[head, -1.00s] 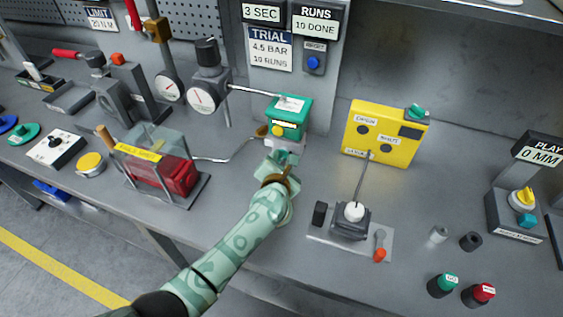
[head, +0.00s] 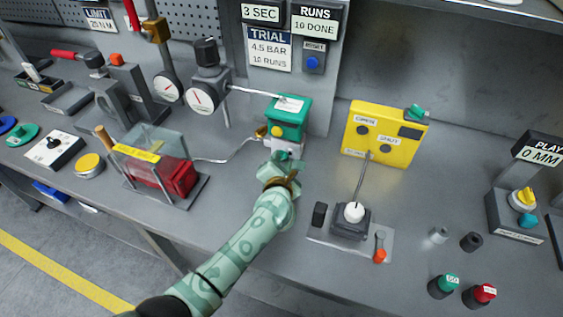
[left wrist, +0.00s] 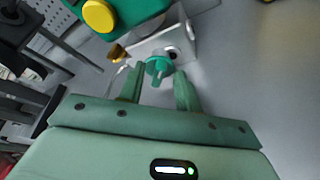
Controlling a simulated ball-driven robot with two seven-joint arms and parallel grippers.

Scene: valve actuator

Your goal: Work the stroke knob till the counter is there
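The runs counter (head: 315,20) reads 10 DONE, above the trial card (head: 269,51) reading 4.5 BAR, 10 RUNS. A green winged knob (left wrist: 158,68) sits low in front of a pale block below the green unit (head: 289,118); I cannot tell whether it is the stroke knob. My left gripper (head: 279,163) is at the foot of that unit. In the left wrist view its fingers (left wrist: 159,80) stand apart on either side of the knob, with no clear contact. In the head view the gripper largely hides the knob. My right gripper is not in view.
A hose and brass fitting (left wrist: 117,52) lie left of the knob. The red cylinder in its guard (head: 178,177) stands left. A lever box (head: 350,222), yellow panel (head: 398,145) and buttons (head: 478,295) are right.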

